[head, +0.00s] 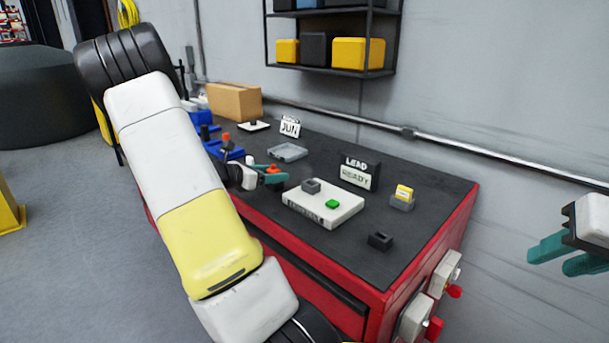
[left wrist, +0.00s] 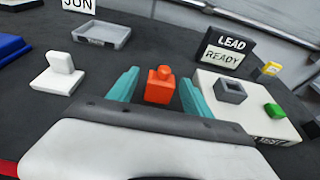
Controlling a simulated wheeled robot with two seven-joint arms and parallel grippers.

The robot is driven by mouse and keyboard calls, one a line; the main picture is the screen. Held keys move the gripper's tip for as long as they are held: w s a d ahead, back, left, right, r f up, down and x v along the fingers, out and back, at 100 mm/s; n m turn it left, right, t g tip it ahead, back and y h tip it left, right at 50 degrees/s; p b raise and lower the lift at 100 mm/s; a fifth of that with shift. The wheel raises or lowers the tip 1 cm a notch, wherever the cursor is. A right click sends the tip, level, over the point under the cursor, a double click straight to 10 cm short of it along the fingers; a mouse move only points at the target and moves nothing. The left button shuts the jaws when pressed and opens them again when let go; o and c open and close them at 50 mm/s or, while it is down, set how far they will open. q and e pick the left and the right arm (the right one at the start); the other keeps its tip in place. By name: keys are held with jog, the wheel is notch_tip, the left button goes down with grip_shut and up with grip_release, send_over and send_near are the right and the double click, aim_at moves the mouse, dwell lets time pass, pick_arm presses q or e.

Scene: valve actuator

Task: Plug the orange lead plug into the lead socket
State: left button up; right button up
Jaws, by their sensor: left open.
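The orange lead plug (left wrist: 160,88) is a small block with a knob on top. In the left wrist view it stands between the teal fingers of my left gripper (left wrist: 158,93), with a gap on each side. In the head view the plug (head: 273,171) shows at the fingertips of my left gripper (head: 269,173), which is open. A grey square socket (left wrist: 230,91) sits on a white board to the right of the plug; it also shows in the head view (head: 311,186). My right gripper (head: 566,256) is at the right edge, open and empty, away from the bench.
The white board (head: 322,212) carries a green button (head: 332,204). Behind it stands a LEAD READY sign (head: 358,175). A grey tray (head: 288,151), a yellow-topped block (head: 403,193) and a small black block (head: 380,241) are on the dark bench top. Its front right area is mostly clear.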

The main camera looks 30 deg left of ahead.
pick_arm(q)
jog(key=x, duration=0.3)
jog(key=shift+w+d+f, duration=0.1)
jog(key=shift+w+f, duration=0.1)
jog(key=shift+w, duration=0.05)
grip_shut()
